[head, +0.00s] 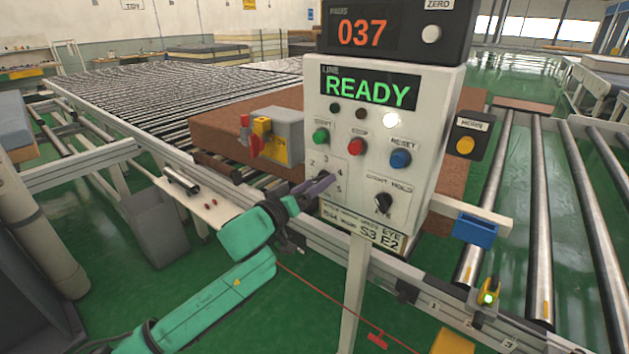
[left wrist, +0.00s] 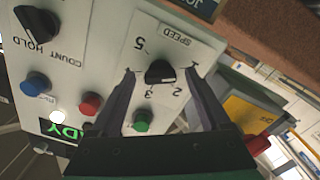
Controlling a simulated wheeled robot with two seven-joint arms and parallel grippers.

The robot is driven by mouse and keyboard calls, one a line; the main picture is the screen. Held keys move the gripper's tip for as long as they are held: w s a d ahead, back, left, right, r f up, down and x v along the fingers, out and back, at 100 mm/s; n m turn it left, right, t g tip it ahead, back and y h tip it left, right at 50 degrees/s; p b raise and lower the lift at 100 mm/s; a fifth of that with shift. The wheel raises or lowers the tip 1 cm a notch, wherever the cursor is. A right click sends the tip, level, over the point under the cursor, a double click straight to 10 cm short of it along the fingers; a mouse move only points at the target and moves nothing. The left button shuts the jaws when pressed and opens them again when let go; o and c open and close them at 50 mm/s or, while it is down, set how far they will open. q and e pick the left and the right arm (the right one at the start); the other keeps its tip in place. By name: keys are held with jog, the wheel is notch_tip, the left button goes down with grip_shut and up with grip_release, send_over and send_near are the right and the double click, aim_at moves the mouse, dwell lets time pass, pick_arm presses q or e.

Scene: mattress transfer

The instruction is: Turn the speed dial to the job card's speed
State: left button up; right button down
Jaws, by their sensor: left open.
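My left gripper (head: 322,184) is open at the dial, one finger on each side in the left wrist view. Contact cannot be told. In the head view the gripper hides the dial.
Above the dial are a green button (head: 321,136), a red button (head: 357,145) and a blue reset button (head: 400,159). A black count/hold knob (head: 383,203) is to its right. A grey box with a red-and-yellow switch (head: 262,138) stands left of the panel.

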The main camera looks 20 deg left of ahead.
pick_arm(q)
grip_shut()
jog(key=shift+m, duration=0.3)
jog(key=m+p, duration=0.1)
jog(key=m, duration=0.3)
jog(key=shift+a+r+m+p, duration=0.1)
jog(key=shift+m+p, duration=0.2)
jog(key=shift+p, duration=0.05)
jog(key=m+p, duration=0.1)
jog(key=m, duration=1.1)
jog(key=shift+m+p, duration=0.3)
jog(key=m, duration=0.5)
jog(key=shift+m, duration=0.4)
